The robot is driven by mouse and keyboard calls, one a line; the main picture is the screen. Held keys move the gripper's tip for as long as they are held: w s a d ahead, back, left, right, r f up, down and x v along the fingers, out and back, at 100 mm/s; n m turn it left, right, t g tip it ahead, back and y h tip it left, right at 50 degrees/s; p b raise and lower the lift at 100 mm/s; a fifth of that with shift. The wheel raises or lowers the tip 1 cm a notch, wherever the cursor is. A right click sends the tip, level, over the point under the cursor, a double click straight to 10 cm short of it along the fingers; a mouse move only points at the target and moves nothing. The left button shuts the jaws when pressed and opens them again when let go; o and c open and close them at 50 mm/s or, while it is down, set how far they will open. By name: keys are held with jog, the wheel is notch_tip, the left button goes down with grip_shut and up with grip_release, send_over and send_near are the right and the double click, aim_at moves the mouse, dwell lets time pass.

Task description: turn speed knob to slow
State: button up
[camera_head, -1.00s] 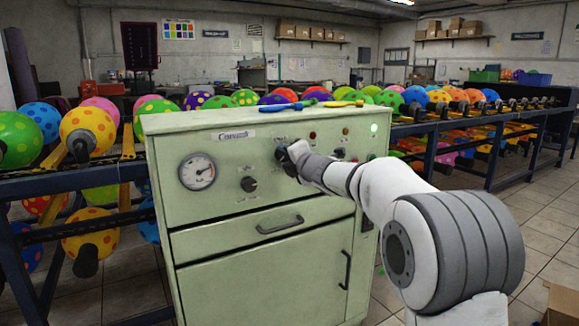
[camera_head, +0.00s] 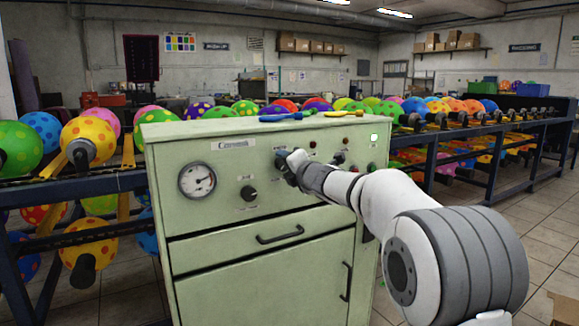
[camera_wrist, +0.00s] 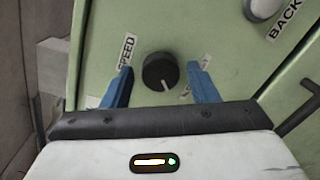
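The speed knob (camera_wrist: 160,72) is a round black dial with a white pointer mark, on a pale green panel beside a "SPEED" label (camera_wrist: 124,52). In the wrist view the pointer faces down and slightly right, toward my gripper's body. My gripper (camera_wrist: 160,70) is open, with one blue finger on each side of the knob and a visible gap on both sides. A second label (camera_wrist: 200,62) is partly hidden by the right finger. In the head view my gripper (camera_head: 286,165) is at the panel's upper middle and hides the knob.
Blue and yellow tools (camera_head: 280,117) lie on top. Balloon racks (camera_head: 85,182) stand at both sides.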

jog(key=shift+o, duration=0.2)
jog(key=v, duration=0.7)
jog(key=shift+s+d, duration=0.2)
jog(key=shift+s, duration=0.1)
jog(key=shift+p, duration=0.3)
